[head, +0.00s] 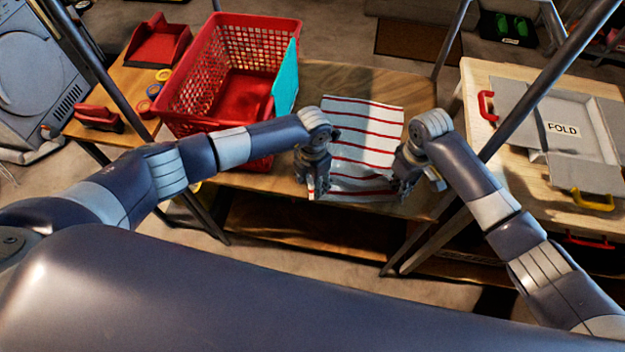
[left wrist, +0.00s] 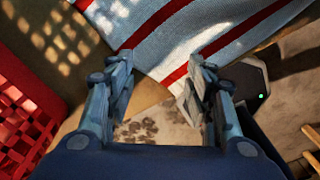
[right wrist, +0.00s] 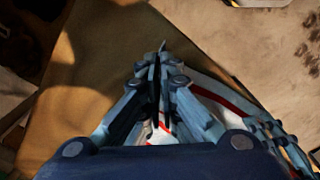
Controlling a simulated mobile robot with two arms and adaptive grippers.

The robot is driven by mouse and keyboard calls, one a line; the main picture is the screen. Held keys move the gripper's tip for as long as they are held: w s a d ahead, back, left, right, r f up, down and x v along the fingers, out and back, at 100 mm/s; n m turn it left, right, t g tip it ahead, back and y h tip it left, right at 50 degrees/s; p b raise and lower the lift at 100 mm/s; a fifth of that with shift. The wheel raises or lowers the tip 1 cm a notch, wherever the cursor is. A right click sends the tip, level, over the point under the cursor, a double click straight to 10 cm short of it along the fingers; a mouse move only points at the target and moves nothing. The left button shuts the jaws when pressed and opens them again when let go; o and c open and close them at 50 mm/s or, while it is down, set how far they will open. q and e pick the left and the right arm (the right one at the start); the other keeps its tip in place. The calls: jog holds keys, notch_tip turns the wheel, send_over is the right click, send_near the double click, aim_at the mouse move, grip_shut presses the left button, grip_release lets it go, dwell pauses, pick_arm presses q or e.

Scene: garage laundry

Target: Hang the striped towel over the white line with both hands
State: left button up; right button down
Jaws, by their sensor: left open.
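The striped towel (head: 367,135), white with red stripes, lies spread on the wooden table, its near edge between my two grippers. My left gripper (head: 318,190) is at its near left corner; in the left wrist view its fingers (left wrist: 160,75) are apart, with the towel (left wrist: 215,35) beyond and under them and nothing gripped. My right gripper (head: 403,185) is at the near right corner; in the right wrist view its fingers (right wrist: 160,70) are together, with towel cloth (right wrist: 225,97) bunched between and beside them. I cannot make out the white line in these views.
A red basket (head: 190,95) with a teal cloth (head: 286,80) over its rim stands left of the towel. Dark slanting poles (head: 550,75) flank the table. A wooden table (head: 490,85) with a grey folding board (head: 590,130) is at right.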

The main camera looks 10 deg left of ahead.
pick_arm(q)
jog(key=shift+r, duration=0.1)
notch_tip(320, 180, up, 10)
jog(key=shift+f, duration=5.05)
jog(key=shift+f, duration=0.1)
jog(key=shift+c, duration=0.4)
grip_shut()
jog(key=shift+a, duration=0.1)
jog(key=shift+r, duration=2.55)
